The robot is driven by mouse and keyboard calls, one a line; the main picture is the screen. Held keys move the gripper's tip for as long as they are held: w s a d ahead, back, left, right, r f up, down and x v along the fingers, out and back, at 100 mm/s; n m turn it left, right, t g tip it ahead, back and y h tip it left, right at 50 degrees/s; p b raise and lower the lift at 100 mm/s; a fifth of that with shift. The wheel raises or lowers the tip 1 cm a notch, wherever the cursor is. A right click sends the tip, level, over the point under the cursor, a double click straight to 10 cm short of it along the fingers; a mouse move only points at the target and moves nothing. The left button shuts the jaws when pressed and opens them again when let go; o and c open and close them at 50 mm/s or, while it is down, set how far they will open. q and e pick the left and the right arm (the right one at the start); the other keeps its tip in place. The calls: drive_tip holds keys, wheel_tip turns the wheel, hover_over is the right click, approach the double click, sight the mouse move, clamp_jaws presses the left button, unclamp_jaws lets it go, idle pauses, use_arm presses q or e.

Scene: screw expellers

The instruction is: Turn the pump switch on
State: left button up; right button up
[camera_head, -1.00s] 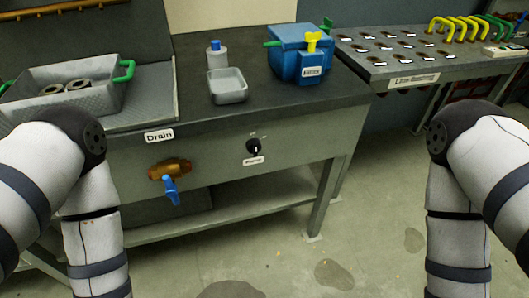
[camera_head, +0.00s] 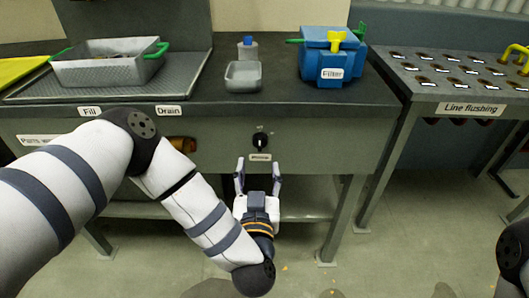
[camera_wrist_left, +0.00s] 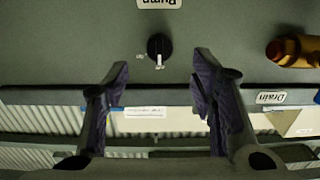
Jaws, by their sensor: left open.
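The pump switch (camera_head: 260,140) is a small black round knob on the grey front panel of the bench, just above a white label (camera_head: 259,157). My left gripper (camera_head: 258,172) is open and empty below the knob, its two fingers pointing up toward the panel. In the left wrist view, which is upside down, the knob (camera_wrist_left: 159,48) with its white pointer line appears beyond and between the open fingertips (camera_wrist_left: 160,78). The fingers do not appear to touch it. My right gripper is out of view.
A brass valve (camera_head: 182,144) beside the Drain label (camera_head: 170,111) is partly hidden by my left arm. On the bench stand a grey tray (camera_head: 243,76), a small bottle (camera_head: 247,50) and a blue filter box (camera_head: 333,56). A line flushing table (camera_head: 470,109) stands at right.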

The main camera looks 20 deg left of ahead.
sight(260, 144)
use_arm(q)
drive_tip(key=x, duration=0.5)
drive_tip(key=r+x, duration=0.1)
drive_tip(key=x, duration=0.2)
drive_tip(key=shift+w, duration=0.2)
drive_tip(key=c, duration=1.1)
